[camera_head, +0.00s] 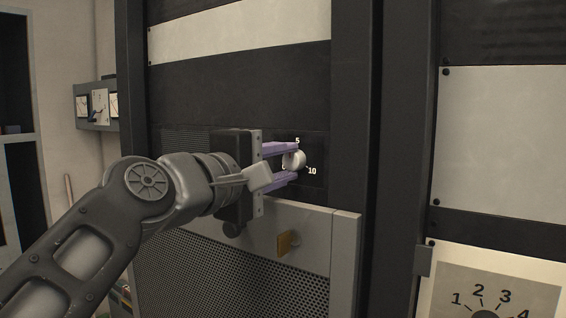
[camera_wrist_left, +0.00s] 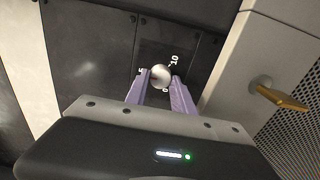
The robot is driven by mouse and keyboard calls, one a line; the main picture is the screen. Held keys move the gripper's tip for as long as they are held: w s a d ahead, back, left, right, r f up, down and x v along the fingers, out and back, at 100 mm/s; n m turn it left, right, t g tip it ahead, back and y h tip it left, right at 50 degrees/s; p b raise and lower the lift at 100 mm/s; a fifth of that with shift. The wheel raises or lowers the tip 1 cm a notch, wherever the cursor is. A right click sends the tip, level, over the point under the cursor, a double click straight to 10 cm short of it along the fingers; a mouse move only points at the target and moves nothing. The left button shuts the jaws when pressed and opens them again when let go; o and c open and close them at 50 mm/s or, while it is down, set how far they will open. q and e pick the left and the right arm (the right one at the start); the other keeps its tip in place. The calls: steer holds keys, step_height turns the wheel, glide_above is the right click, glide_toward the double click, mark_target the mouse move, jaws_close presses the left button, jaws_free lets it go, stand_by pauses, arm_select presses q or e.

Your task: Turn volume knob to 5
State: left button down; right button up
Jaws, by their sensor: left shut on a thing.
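The volume knob (camera_head: 294,160) is a small round silver-white knob on a dark panel. The marks 5 above it and 10 at its lower right show in the head view. My left gripper (camera_head: 290,163) reaches in from the left with its purple fingers, one above and one below the knob, shut on it. In the left wrist view the knob (camera_wrist_left: 161,75) sits between the tips of the left gripper (camera_wrist_left: 160,82), with the marks 5, 10 and 0 around it. The knob's pointer cannot be made out. My right gripper is not in view.
A brass-coloured handle (camera_head: 288,243) sticks out below the knob, and it also shows in the left wrist view (camera_wrist_left: 281,98). A grey perforated panel (camera_head: 230,275) lies beneath. At the right, another rack carries a numbered dial (camera_head: 490,312).

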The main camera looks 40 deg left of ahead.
arm_select(q)
steer(key=c, duration=1.1)
jaws_free()
steer(key=shift+s, duration=0.1)
steer(key=s+b, duration=0.2)
steer(key=s, duration=0.5)
steer(key=shift+s, duration=0.3)
